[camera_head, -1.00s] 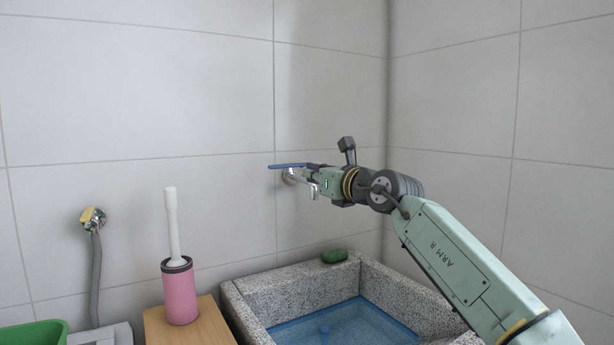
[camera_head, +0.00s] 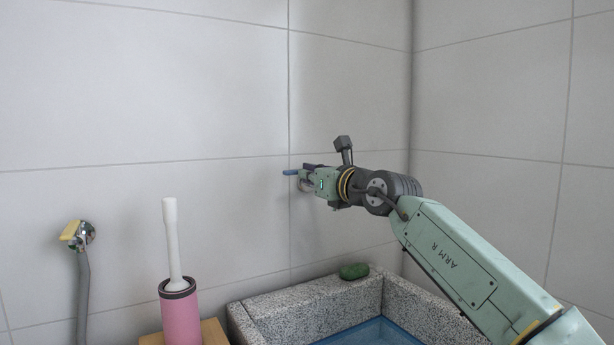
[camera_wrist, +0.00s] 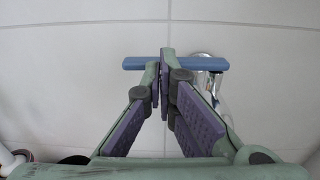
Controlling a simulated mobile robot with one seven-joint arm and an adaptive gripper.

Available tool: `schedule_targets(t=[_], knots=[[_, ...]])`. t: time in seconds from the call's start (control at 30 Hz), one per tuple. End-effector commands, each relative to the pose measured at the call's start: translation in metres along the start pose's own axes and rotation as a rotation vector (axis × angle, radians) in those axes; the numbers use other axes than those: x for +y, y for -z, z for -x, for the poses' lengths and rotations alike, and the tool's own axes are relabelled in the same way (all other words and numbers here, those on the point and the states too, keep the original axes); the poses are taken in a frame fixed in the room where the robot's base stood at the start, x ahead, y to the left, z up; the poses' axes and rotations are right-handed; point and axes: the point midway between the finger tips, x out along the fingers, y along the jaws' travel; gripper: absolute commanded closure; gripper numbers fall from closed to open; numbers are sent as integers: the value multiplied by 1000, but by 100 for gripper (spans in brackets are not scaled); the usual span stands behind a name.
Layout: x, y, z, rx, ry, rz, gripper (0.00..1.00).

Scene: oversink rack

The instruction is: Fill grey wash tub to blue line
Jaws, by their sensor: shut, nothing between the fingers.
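The grey speckled stone tub (camera_head: 285,312) stands at the bottom of the head view, its lower part cut off. A blue surface (camera_head: 375,332) shows inside it; I cannot make out a separate line. The tap's blue lever (camera_head: 290,172) juts left past my gripper (camera_head: 304,177) at the wall. In the wrist view the lever (camera_wrist: 143,63) lies level across the fingertips, with the chrome tap body (camera_wrist: 208,70) to their right. My gripper (camera_wrist: 166,54) is shut and empty, its fingertips at the lever; I cannot tell whether they touch it. The spout is mostly hidden in the head view.
A green soap-like block (camera_head: 354,271) lies on the tub's back rim. A white-handled brush in a pink holder (camera_head: 180,318) stands on a wooden surface left of the tub. Farther left is a wall tap with a yellow handle (camera_head: 70,230) and grey hose (camera_head: 83,290).

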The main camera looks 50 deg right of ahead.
Motion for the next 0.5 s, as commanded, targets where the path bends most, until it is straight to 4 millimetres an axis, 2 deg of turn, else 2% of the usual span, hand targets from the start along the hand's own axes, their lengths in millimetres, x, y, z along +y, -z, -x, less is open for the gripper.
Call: schedule_targets(t=[0.3, 0.5], knots=[[0, 0, 0, 0, 0, 0, 100], [3, 1, -13, -2, -3, 1, 100]])
